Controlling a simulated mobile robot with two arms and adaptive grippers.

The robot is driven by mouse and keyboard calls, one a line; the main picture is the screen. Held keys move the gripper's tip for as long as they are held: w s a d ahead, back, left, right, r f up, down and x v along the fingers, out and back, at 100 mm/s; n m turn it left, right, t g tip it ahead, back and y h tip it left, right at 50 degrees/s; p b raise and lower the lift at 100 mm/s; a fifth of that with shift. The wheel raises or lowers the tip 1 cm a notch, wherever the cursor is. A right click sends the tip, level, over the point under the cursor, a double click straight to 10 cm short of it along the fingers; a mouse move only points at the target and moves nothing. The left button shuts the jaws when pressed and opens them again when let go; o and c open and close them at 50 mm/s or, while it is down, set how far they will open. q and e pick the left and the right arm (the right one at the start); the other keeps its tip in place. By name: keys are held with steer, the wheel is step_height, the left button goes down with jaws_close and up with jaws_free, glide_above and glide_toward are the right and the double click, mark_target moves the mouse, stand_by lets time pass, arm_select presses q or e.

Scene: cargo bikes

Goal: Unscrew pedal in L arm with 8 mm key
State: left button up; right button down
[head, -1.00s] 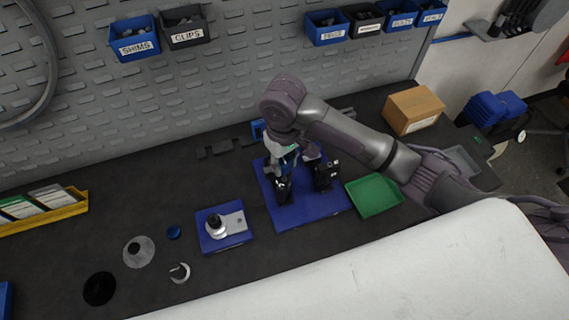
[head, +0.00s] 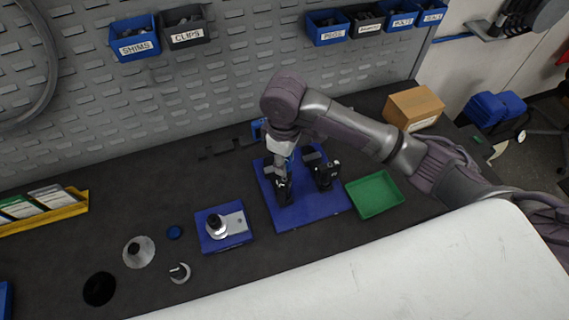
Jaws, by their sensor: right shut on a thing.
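My right gripper (head: 283,192) points down over the left part of the blue mat (head: 302,215). It is shut on a dark thing, whose shape is too small and covered to make out. A second black thing (head: 325,176) stands upright on the mat just right of it. A blue block (head: 240,240) left of the mat holds a flat silver piece (head: 236,223) with a black-topped round part (head: 215,224). I cannot tell which thing is the pedal or the 8 mm key. My left gripper is not in view.
A green tray (head: 375,194) lies right of the mat. A cardboard box (head: 413,108) stands at the back right. Several small round parts, such as a grey disc (head: 138,252), lie at the left. A perforated wall with bins closes the back.

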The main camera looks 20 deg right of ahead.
steer(key=n, duration=0.5)
steer(key=shift+n, duration=0.3)
steer(key=n, duration=0.4)
steer(key=shift+s+f, duration=0.1)
steer(key=shift+f, duration=0.3)
stand_by(0.6)
steer(key=c, duration=1.5)
jaws_free()
steer(key=shift+c, duration=0.2)
jaws_close()
